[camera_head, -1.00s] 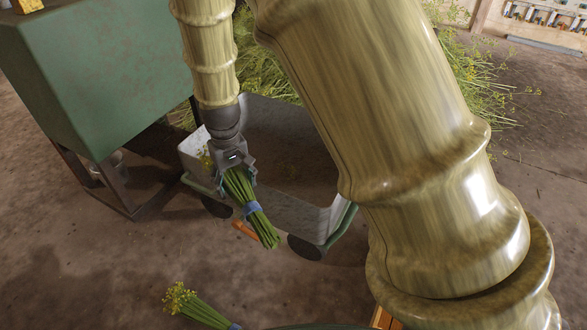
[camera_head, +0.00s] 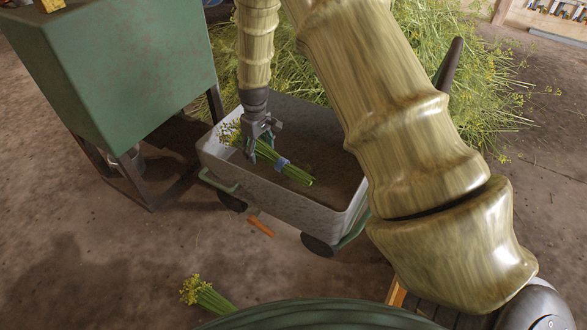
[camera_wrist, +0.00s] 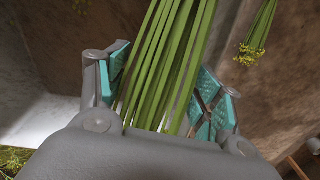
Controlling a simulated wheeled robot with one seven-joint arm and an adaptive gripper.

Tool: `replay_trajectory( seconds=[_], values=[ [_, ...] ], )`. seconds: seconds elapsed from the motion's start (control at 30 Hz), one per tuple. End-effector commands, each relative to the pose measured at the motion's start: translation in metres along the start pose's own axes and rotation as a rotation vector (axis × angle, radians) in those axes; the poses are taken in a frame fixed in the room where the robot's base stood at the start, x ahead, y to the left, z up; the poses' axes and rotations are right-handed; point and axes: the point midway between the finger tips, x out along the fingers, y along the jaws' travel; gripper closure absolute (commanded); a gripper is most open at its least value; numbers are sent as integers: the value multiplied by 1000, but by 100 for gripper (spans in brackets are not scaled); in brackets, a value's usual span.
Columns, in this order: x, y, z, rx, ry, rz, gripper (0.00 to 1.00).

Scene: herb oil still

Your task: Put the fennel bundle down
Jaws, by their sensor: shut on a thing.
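The fennel bundle (camera_head: 292,172) has long green stalks, a blue band and yellow flower heads at its left end. My gripper (camera_head: 258,155) is shut on its stalks, and the bundle lies slanted over the grey cart (camera_head: 230,180), within its rim as seen from the head. Whether it touches the cart's floor I cannot tell. In the wrist view the stalks (camera_wrist: 170,60) run between the teal finger pads of my gripper (camera_wrist: 165,95). The blue band is out of that view.
A second bundle (camera_head: 207,297) lies on the ground at the front; it also shows in the wrist view (camera_wrist: 257,35). A green cabinet (camera_head: 125,80) on a dark frame stands left of the cart. A heap of cut fennel (camera_head: 450,80) lies behind. An orange object (camera_head: 260,227) lies by the cart.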

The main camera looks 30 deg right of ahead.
Motion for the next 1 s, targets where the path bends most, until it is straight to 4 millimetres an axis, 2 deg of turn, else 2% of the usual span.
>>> replay_trajectory(
  seconds=[0.03, 0.2, 0.4, 0.67, 0.9, 1.0],
  values=[
    [10, 12, -2, -19, -3, 0, 65],
    [48, 45, -6, -89, -8, 10, 65],
    [80, 69, -6, -136, -13, 20, 65],
    [101, 76, -6, -153, -15, 23, 65],
    [140, 76, -5, -153, -16, 22, 65],
    [150, 77, -5, -153, -15, 23, 65]
  ],
)
